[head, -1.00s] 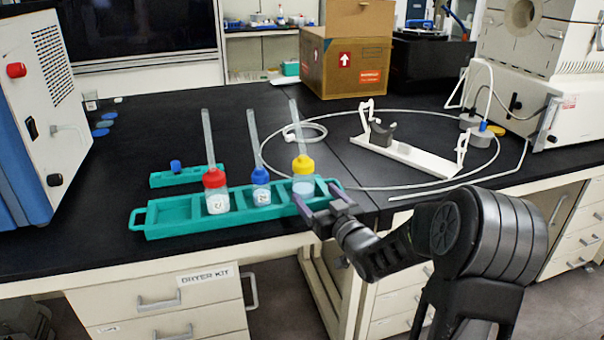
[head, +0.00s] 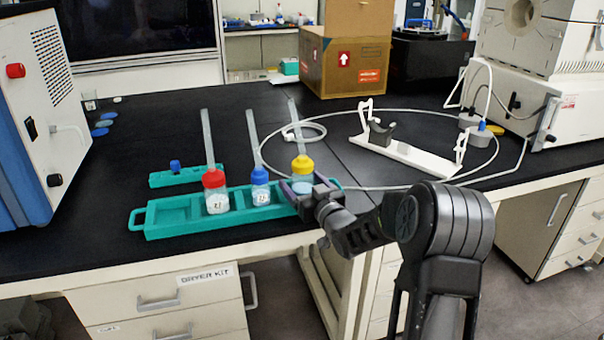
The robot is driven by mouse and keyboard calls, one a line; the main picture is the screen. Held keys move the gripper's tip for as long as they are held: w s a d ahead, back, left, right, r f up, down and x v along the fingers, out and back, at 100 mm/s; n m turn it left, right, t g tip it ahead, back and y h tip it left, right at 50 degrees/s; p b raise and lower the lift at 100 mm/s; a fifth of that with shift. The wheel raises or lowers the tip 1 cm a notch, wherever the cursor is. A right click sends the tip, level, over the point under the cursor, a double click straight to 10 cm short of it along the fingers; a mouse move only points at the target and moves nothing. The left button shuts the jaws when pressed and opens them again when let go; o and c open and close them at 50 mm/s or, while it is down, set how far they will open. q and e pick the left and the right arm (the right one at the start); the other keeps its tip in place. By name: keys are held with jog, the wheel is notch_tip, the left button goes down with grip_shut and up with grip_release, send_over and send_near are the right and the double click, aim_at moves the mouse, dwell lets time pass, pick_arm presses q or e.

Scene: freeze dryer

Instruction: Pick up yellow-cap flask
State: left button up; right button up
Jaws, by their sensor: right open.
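The yellow-cap flask (head: 303,166) stands upright at the right end of the teal rack (head: 165,232), with a glass tube rising from its cap. My right gripper (head: 298,192) is open at the flask's lower body, its fingers reaching in from the front right at about the height below the cap. The gripper hides part of the flask's body; I cannot tell whether the fingers touch it. A red-cap flask (head: 215,190) and a blue-cap flask (head: 260,186) stand in the rack to the left. My left gripper is not in view.
A small teal holder (head: 177,178) with a blue cap lies behind the rack. A white stand (head: 410,150) and looped tubing lie at the right back. A cardboard box (head: 345,62) stands at the back. A white machine (head: 40,110) stands at the left.

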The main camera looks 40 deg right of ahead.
jog(key=shift+w, duration=0.1)
jog(key=shift+c, duration=0.3)
grip_shut()
dwell(0.9)
